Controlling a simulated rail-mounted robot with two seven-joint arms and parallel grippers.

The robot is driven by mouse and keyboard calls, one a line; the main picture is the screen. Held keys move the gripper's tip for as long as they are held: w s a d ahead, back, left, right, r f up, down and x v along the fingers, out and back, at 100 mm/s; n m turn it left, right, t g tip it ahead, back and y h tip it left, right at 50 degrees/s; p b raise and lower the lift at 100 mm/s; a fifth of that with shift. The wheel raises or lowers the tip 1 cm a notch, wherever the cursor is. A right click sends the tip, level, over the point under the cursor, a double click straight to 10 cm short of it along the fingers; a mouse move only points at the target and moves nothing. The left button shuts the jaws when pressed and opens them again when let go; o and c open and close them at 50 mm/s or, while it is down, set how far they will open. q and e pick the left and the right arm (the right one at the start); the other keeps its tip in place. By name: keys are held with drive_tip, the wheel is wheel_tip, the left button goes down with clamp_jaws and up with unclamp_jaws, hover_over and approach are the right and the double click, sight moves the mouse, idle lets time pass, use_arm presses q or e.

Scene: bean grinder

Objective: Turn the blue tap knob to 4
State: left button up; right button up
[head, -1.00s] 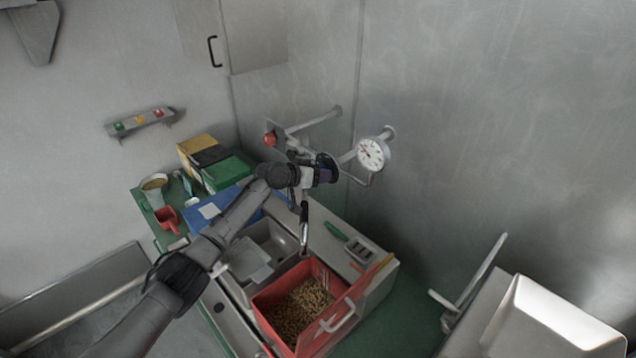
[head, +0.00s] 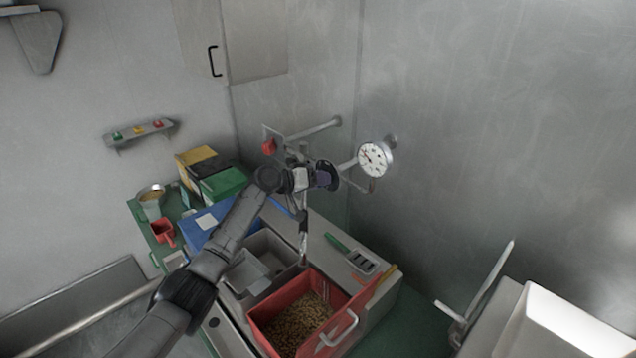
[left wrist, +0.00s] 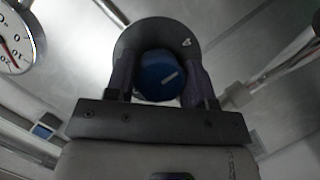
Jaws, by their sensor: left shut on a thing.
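The blue tap knob (left wrist: 158,76) shows in the left wrist view, with a white line mark on its face. A dark round dial plate (left wrist: 155,34) lies behind it and carries a white "4" near its upper right. My left gripper (left wrist: 160,82) has one finger on each side of the knob and is shut on it. In the head view my left gripper (head: 318,177) is at the tap by the wall, and its wrist and fingers hide most of the knob. My right gripper is not in view.
A round white gauge (head: 374,159) is on the pipe just right of the tap, also in the left wrist view (left wrist: 14,42). A red knob (head: 269,147) is to the left. Below are a red bin of beans (head: 338,334) and a blue box (head: 203,238).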

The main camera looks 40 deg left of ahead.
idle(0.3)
use_arm(q)
drive_tip(key=o, duration=0.9)
drive_tip(key=shift+s, duration=0.1)
drive_tip(key=b+v, duration=0.2)
drive_tip(key=v, duration=1.1)
drive_tip(key=shift+s+a+r, duration=0.1)
drive_tip(key=shift+s+r, duration=0.05)
drive_tip(key=shift+s, duration=0.1)
